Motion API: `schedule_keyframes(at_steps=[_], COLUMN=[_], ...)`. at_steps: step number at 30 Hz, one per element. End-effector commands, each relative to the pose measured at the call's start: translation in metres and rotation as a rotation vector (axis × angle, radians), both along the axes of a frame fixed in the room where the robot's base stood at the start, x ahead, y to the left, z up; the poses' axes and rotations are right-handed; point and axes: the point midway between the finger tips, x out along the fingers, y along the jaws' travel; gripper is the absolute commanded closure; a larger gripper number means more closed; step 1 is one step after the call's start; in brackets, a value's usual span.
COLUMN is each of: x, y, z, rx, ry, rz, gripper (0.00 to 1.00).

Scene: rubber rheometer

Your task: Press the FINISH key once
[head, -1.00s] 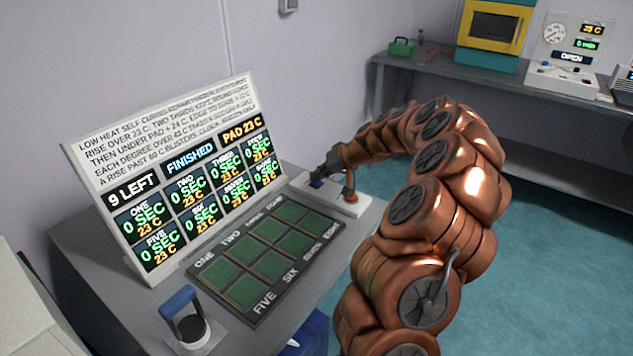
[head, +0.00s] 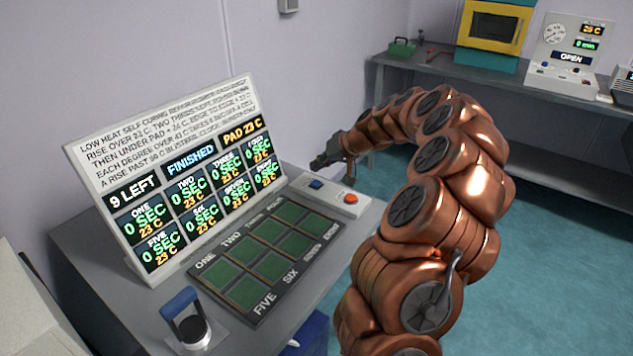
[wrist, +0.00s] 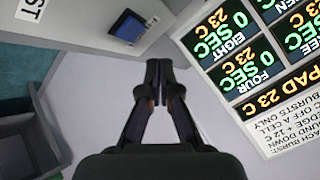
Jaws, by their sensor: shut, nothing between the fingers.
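A pale key box (head: 330,193) on the grey bench carries a blue key (head: 316,184) and a red-orange key (head: 350,198). No lettering on the keys can be read, so I cannot tell which is FINISH. The blue key also shows in the wrist view (wrist: 128,27). The display board (head: 175,165) reads FINISHED, 9 LEFT and PAD 23 C, with 0 SEC in its cells. My gripper (head: 318,163) is shut and empty, raised above and behind the blue key, apart from it. Its closed fingertips (wrist: 160,68) show in the wrist view beside the box.
A dark tray of green pads (head: 265,262) lies in front of the board. A blue-handled tool (head: 187,318) stands at the bench's near left. A second bench (head: 480,78) at the back holds a yellow-fronted oven (head: 493,28) and a gauge machine (head: 570,55).

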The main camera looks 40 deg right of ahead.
Motion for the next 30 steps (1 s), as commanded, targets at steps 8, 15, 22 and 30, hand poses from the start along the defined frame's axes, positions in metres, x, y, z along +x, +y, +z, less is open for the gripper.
schedule_keyframes(at_steps=[8,15,22,30], x=[0.0,0.0,0.0,0.0], y=[0.001,0.001,0.001,0.0], z=[0.022,0.025,0.025,0.025], rx=[0.0,0.001,0.001,0.001], ry=[0.001,0.001,0.0,0.0], rz=[0.003,0.002,0.001,0.001], gripper=[1.0,1.0,1.0,1.0])
